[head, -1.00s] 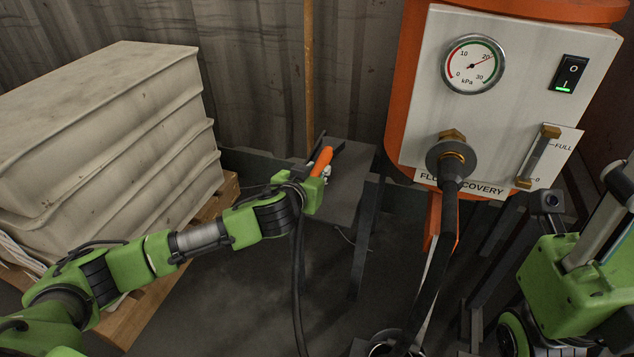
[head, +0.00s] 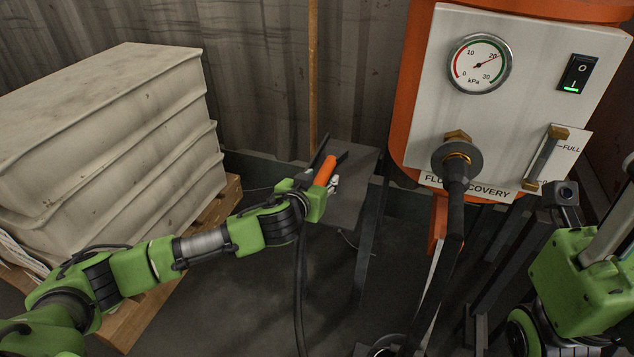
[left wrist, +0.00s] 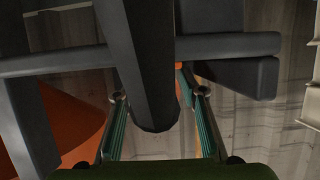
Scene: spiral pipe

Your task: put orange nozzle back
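In the left wrist view, the two fingers of the left gripper (left wrist: 160,118) stand apart. A dark bar (left wrist: 145,60) crosses in front of the space between them. A small strip of orange (left wrist: 182,82) shows by the right finger, mostly hidden. I cannot tell whether the fingers grip the nozzle.
The recovery unit's white panel (head: 515,95) stands to the right, with a gauge (head: 480,64) and a thick dark hose (head: 452,215). Dark bars crowd the left wrist view.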

